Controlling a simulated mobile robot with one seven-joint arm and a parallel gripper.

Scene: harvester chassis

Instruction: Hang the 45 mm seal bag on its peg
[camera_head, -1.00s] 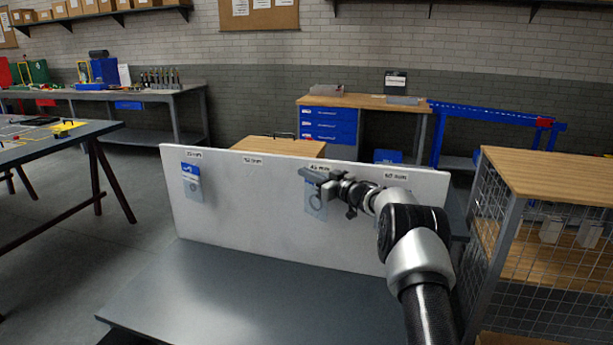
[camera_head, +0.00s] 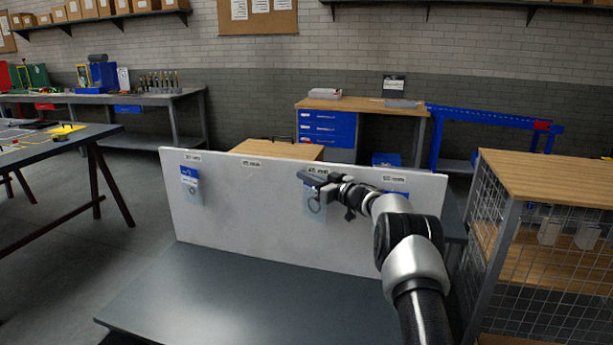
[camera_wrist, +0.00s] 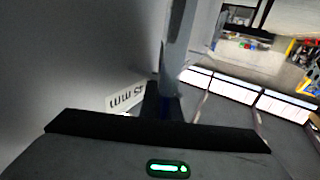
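A clear bag with a blue header and a grey ring inside, the seal bag (camera_head: 315,204), hangs from my gripper (camera_head: 312,180) in front of the white board (camera_head: 260,215). It is below the third label, which reads 45 mm and is partly covered by the gripper. In the wrist view the pale bag (camera_wrist: 180,40) runs edge-on from the dark fingers (camera_wrist: 165,105), with a little blue at the grip. The gripper appears shut on its header. The peg is hidden behind the gripper, so I cannot tell whether the bag touches it.
Another blue-topped bag (camera_head: 190,186) hangs under the leftmost label. The space under the second label (camera_head: 251,163) is bare. Blue shows under the rightmost label (camera_head: 394,179), partly behind my arm. The grey tabletop (camera_head: 240,295) is clear. A wire-mesh cage bench (camera_head: 500,215) stands at right.

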